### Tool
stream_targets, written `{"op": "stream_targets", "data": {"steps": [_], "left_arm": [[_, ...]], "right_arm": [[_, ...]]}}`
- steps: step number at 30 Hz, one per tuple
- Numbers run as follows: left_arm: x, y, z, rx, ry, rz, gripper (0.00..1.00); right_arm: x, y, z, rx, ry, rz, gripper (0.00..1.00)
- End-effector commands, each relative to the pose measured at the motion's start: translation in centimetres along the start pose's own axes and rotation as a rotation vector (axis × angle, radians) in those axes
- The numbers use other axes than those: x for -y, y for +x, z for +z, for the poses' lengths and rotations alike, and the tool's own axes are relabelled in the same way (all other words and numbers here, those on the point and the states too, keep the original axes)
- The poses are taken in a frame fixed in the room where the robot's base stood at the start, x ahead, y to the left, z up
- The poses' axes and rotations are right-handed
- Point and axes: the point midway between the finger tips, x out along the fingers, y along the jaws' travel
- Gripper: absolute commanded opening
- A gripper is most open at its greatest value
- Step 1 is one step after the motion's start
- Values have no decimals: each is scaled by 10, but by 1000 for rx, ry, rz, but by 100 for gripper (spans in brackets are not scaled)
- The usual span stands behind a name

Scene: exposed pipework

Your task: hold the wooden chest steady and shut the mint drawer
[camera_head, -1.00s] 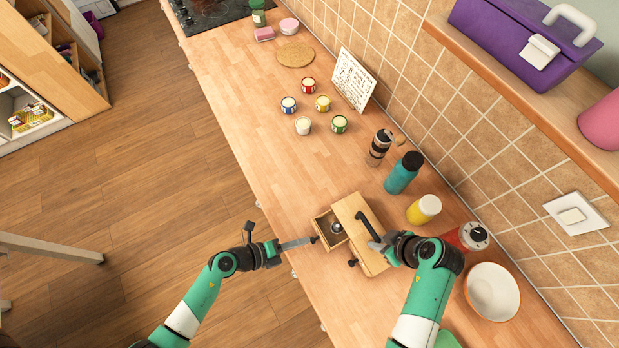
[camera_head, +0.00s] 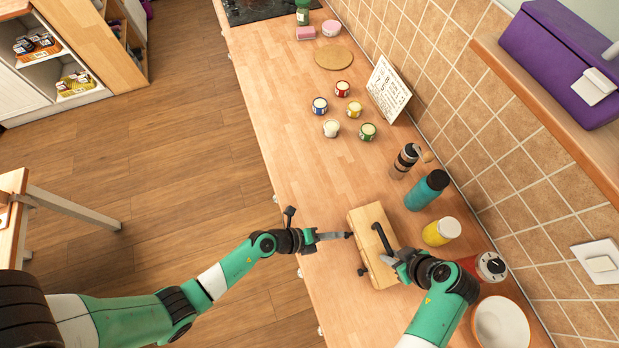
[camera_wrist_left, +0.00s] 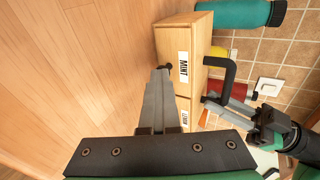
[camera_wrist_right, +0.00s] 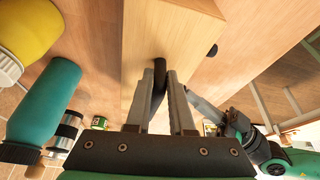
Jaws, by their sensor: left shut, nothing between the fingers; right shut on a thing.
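The wooden chest (camera_head: 366,222) stands on the counter, with a black handle (camera_head: 383,239) on top. The mint drawer (camera_wrist_left: 183,88) appears flush with the chest front in the left wrist view, its MINT label (camera_wrist_left: 183,66) facing the camera. My right gripper (camera_wrist_right: 166,80) is shut on the chest's handle. The drawer's inside is hidden.
Several small tins (camera_head: 342,89) stand farther back. The counter (camera_head: 305,170) between tins and chest is clear.

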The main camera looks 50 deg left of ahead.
Motion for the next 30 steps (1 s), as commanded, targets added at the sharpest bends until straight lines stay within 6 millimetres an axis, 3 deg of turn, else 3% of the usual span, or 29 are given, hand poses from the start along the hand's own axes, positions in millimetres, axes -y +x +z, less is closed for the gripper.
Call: {"op": "stream_targets", "data": {"steps": [4, 8, 10, 18, 21, 30], "left_arm": [[-3, -4, -2, -5, -1, 0, 0], [-14, -22, 0, 0, -4, 1, 0], [-23, -37, 1, 4, -5, 2, 0], [-21, -108, 2, 8, -4, -1, 0], [-20, -123, 2, 6, -3, -1, 0], [-20, -135, 0, 0, 0, 0, 0]], "right_arm": [[6, 4, -1, -3, -3, -16, 0], [5, 4, -1, -2, -2, -14, 0], [5, 4, 0, -1, -2, -13, 0], [4, 3, 1, 1, -1, -11, 0], [4, 3, 1, 2, -1, -11, 0], [3, 3, 1, 3, 0, -10, 0]]}}
